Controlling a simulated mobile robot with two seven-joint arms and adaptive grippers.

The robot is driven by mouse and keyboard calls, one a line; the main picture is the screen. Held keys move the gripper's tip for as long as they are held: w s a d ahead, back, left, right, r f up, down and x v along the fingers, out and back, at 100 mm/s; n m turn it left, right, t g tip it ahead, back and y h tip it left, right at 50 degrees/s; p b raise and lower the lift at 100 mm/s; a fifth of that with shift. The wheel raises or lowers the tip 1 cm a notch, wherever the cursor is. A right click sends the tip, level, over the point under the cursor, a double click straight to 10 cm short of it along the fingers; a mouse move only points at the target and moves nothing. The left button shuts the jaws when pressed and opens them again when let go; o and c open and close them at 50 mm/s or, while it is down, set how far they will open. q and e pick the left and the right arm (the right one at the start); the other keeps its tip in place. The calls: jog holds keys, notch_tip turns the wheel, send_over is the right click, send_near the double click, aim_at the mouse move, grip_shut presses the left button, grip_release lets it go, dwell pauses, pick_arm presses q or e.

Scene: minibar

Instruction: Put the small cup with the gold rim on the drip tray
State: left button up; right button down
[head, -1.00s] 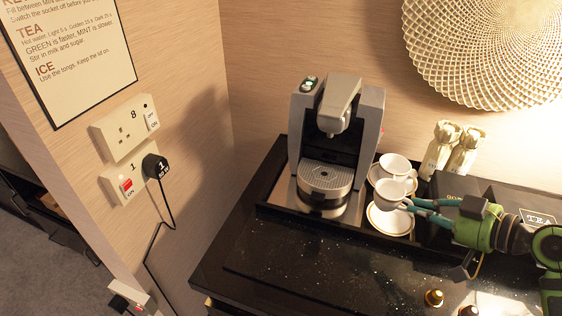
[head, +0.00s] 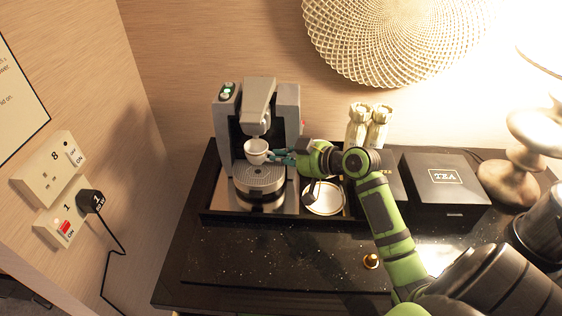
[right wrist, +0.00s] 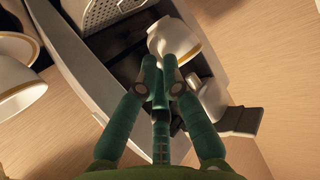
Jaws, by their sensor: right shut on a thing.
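My right gripper (head: 272,156) is shut on the small white cup (head: 256,148), reaching in from its right side. The cup is held upright in front of the coffee machine (head: 287,120), below its spout and above the back of the drip tray (head: 259,179). In the right wrist view the cup (right wrist: 170,36) shows its gold rim at the fingertips (right wrist: 160,72), and the perforated tray (right wrist: 103,12) is at the upper left. The gap between cup and tray is hard to judge. My left gripper is not in view.
Another white cup (right wrist: 18,85) with a gold rim shows at the left in the right wrist view. A black tea box (head: 445,180) and wrapped bottles (head: 367,126) stand right. The front counter is mostly clear.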

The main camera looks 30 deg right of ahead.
notch_tip(320, 180, down, 3)
jog(key=shift+f+p, duration=0.2)
jog(key=shift+p, duration=0.45)
jog(key=c, duration=1.4)
grip_release()
jog(key=shift+b+v, duration=1.75)
jog(key=shift+v, duration=4.25)
